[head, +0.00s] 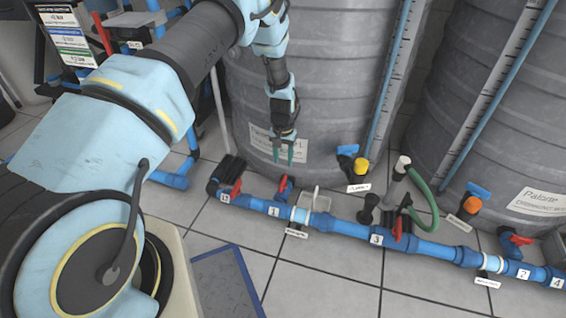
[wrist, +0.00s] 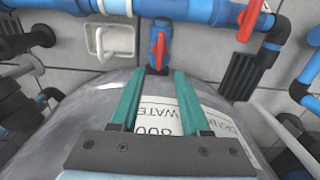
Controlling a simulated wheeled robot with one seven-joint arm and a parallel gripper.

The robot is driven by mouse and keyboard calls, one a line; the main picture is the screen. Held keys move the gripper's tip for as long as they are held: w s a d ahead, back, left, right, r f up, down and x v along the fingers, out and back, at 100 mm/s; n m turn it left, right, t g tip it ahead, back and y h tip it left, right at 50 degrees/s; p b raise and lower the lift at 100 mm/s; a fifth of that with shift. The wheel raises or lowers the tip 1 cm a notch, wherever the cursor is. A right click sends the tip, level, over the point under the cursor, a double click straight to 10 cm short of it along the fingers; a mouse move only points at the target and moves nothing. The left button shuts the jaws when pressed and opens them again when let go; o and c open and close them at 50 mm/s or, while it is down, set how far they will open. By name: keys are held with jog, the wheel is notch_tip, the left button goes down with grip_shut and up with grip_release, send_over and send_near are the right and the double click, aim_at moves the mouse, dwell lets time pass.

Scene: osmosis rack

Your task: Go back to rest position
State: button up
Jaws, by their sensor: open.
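My gripper (head: 284,150) hangs pointing down in front of the left grey tank in the head view. Its two teal fingers are apart with nothing between them. In the wrist view my gripper (wrist: 158,95) is also open and empty, with the tank's white label (wrist: 170,122) behind the fingers. A small valve with a red handle (head: 284,186) stands on the blue pipe just below the gripper in the head view. It shows beyond the fingertips in the wrist view (wrist: 158,45), apart from them.
Two large grey tanks (head: 310,60) stand behind the blue pipe run (head: 340,226), which crosses the tiled floor. A black-ended valve with a red handle (head: 236,188) is at its left. A green hose (head: 432,205) and other valves lie right. Tiled floor (head: 330,280) in front is clear.

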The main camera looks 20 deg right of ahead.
dwell(0.4)
jog(key=w+a+r+n, duration=0.3)
jog(key=a+r+n, duration=0.1)
jog(key=a+r, duration=1.7)
jog(key=s+a+r+n+t, duration=0.1)
jog(key=s+a+r+n, duration=0.1)
jog(key=s+a+r, duration=0.5)
jog(key=s+a+r+n+t, duration=0.1)
jog(key=s+a+r, duration=0.4)
jog(key=s+a, duration=0.35)
notch_tip(320, 180, up, 37)
jog(key=w+p, duration=0.1)
jog(key=p, duration=3.6)
jog(key=shift+w+a+p, duration=0.2)
jog(key=shift+a+p, duration=0.1)
jog(key=shift+p, duration=0.05)
